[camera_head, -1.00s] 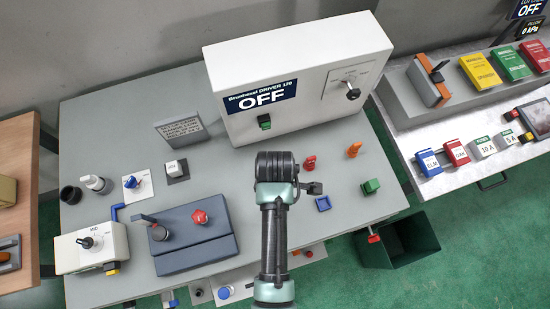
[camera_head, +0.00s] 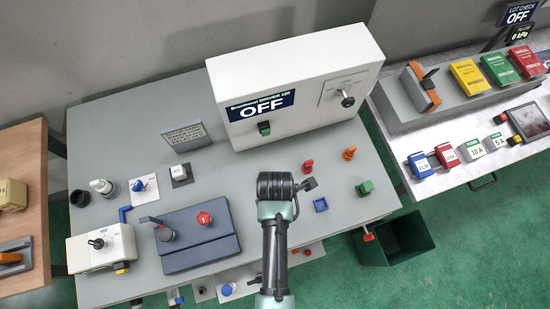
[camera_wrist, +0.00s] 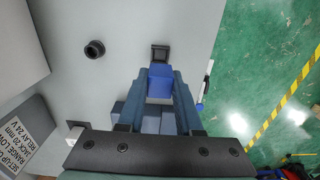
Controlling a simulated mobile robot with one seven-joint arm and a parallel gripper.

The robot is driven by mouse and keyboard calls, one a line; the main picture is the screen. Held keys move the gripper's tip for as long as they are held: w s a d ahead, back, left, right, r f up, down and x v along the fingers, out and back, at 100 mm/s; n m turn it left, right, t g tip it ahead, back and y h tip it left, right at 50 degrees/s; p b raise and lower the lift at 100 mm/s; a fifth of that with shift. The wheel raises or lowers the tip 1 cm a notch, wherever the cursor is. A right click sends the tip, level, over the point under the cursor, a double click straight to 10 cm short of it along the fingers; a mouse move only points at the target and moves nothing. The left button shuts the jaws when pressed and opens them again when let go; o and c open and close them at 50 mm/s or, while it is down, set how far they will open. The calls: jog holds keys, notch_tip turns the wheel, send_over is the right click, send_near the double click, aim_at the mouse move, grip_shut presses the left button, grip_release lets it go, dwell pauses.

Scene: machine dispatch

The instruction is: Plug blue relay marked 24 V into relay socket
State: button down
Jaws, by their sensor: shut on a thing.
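In the wrist view my gripper (camera_wrist: 160,86) is shut on a bright blue block (camera_wrist: 159,73), the blue relay, held between its two blue-grey fingers. I see no 24 V mark on it. Just beyond its far end is a small dark square fitting (camera_wrist: 160,51) on the grey table, which looks like the relay socket. The relay overlaps the fitting's near side in this view. I cannot tell whether they touch. In the head view my arm hides the gripper, the relay and this fitting.
A dark round ring (camera_wrist: 94,48) stands left of the fitting. The white driver cabinet (camera_head: 300,85), reading OFF, stands at the back. A blue-grey box (camera_head: 190,252) with a red knob (camera_head: 204,218) lies left of my arm. Red (camera_head: 308,166) and orange (camera_head: 349,153) pieces stand at right.

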jog(key=shift+f+b, duration=1.6)
jog(key=shift+f, duration=0.75)
jog(key=shift+f+b, duration=0.35)
jog(key=shift+f, duration=0.65)
jog(key=shift+c, duration=0.5)
grip_release()
jog(key=shift+r, duration=0.15)
jog(key=shift+r+p, duration=2.9)
jog(key=shift+p, duration=0.3)
